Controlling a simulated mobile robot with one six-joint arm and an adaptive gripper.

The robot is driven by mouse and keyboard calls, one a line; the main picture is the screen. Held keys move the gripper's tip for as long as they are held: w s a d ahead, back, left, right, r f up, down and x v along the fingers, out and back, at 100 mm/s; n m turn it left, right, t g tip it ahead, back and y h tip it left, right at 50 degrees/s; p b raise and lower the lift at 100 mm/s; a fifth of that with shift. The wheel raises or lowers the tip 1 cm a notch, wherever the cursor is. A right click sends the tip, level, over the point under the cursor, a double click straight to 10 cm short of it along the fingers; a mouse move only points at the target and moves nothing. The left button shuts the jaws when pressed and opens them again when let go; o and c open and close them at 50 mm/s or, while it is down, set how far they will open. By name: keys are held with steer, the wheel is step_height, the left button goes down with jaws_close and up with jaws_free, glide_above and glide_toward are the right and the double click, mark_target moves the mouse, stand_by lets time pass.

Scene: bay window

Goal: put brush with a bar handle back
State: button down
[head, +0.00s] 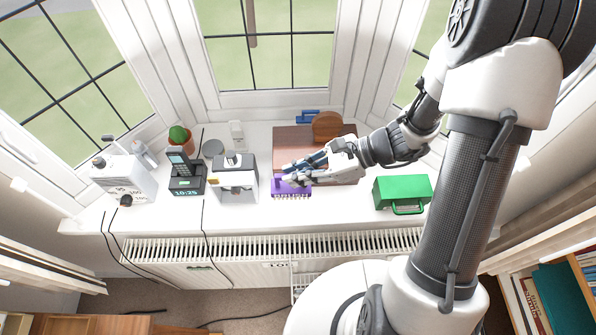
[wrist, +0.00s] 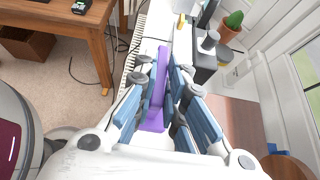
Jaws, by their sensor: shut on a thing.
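The purple brush (head: 290,187) is near the front edge of the white window sill, with its pale bristles facing the front. My gripper (head: 296,170) reaches in from the right and is shut on the brush. In the wrist view the brush (wrist: 160,85) runs between the blue-padded fingers (wrist: 167,100). The fingers hide part of the brush and its handle. I cannot tell whether the brush touches the sill or is held just above it.
A reddish-brown board (head: 340,168) lies behind my gripper. A white-and-black machine (head: 236,180) stands close to the left of the brush. A phone on a clock base (head: 186,187) is farther left. A green box (head: 402,188) stands right. A radiator (head: 270,245) runs below the sill.

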step_height(320, 180, down, 13)
steer(key=b, duration=1)
steer(key=shift+r, duration=0.2)
steer(key=shift+f+b, duration=0.3)
steer(key=shift+b, duration=0.05)
stand_by(0.8)
steer(key=c, duration=1.6)
jaws_free()
steer(key=shift+o, duration=0.2)
steer(key=v, duration=1.2)
steer(key=shift+r, duration=0.1)
